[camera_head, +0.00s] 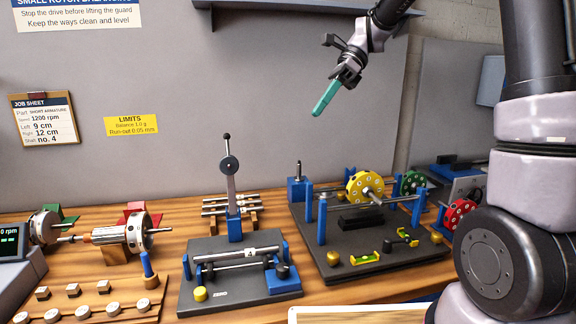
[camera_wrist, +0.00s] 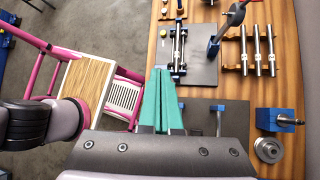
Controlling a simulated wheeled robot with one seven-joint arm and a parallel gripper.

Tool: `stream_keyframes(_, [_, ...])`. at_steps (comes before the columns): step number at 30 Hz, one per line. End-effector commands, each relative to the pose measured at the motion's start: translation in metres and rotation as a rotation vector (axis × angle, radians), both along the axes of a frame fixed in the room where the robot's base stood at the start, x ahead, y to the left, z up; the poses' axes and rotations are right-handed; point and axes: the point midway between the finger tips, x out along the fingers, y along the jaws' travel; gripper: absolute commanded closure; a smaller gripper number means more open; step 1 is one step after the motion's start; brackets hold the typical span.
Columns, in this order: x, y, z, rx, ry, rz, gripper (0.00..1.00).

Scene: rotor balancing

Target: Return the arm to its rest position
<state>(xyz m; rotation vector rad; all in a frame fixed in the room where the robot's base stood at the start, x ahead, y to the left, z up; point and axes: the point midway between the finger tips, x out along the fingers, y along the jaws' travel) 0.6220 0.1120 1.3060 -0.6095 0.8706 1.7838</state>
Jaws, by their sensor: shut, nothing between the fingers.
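My gripper (camera_head: 326,97) is raised in front of the grey wall, well above the workbench. Its two long teal fingers are together, with nothing between them. In the wrist view my gripper (camera_wrist: 158,72) points down past the bench's edge, fingers side by side. My arm reaches in from the upper right of the head view, and its large links fill the right side.
Below stand a black balancing stand (camera_head: 330,262) with a yellow disc (camera_head: 365,187), and a dark base (camera_head: 195,296) with an upright lever (camera_head: 229,180). Rotors (camera_head: 110,236) lie left. A shelf (camera_head: 290,5) is near the arm.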

Motion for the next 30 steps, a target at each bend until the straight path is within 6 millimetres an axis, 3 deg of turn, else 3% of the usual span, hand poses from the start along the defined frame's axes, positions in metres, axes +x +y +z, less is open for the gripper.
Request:
stream_keyframes(6, [-0.049, -0.055, 0.020, -0.069, -0.447, 0.199, 1.00])
stream_keyframes(18, [-0.128, -0.142, 0.026, -0.351, -1.118, 0.643, 1.00])
stream_keyframes(24, [-0.149, -0.165, 0.023, -0.480, -1.283, 0.804, 1.00])
stream_keyframes(30, [-0.154, -0.170, 0.021, -0.517, -1.323, 0.851, 1.00])
